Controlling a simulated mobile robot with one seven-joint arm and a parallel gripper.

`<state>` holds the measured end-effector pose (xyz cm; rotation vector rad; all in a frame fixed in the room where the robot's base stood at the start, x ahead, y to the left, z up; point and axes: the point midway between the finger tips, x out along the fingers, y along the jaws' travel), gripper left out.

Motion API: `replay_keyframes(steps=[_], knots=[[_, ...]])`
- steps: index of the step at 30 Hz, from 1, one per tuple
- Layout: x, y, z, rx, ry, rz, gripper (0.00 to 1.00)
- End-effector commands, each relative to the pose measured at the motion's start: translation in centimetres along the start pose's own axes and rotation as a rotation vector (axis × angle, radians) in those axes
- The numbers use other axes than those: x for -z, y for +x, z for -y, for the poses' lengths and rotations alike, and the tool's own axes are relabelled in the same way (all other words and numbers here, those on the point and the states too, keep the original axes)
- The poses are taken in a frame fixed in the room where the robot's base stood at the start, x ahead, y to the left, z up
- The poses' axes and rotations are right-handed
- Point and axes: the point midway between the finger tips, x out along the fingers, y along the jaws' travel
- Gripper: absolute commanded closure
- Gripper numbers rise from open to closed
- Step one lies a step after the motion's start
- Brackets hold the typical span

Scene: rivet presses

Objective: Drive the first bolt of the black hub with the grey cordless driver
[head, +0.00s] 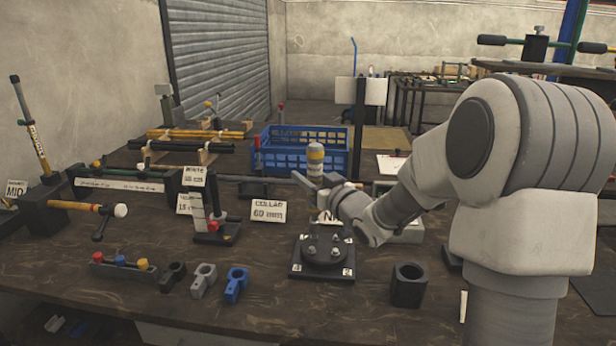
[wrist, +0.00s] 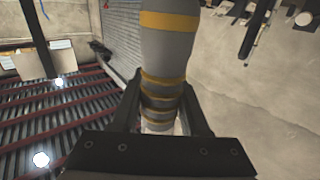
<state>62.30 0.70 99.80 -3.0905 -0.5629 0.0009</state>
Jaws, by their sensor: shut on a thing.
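The grey cordless driver (head: 315,160) has yellow bands and stands roughly upright in my gripper (head: 328,185). In the wrist view the driver (wrist: 168,60) sits between both fingers of my gripper (wrist: 165,115), which is shut on its banded part. The driver's lower end is hard to make out in either view. The black hub (head: 324,256) is a round piece with several upright bolts, on a dark square plate (head: 340,274) with small number marks. My gripper is above and slightly behind the hub, apart from it. The hub is not visible in the wrist view.
Grey (head: 204,280) and blue (head: 236,285) clamps lie left of the hub, with a knobbed rack (head: 124,270) farther left. A black holed block (head: 408,290) stands at right. A 60 mm collar sign (head: 268,211) and blue crate (head: 288,160) are behind. The front table strip is clear.

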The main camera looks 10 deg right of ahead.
Motion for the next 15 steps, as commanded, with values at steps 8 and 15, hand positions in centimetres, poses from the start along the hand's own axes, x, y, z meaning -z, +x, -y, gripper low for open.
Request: replay_keyframes(steps=[8, 15], knots=[[-0.41, 0.03, 0.01, 0.000, -0.001, -0.004, 1.00], [-0.87, 0.03, 0.01, 0.000, -0.001, -0.004, 1.00]])
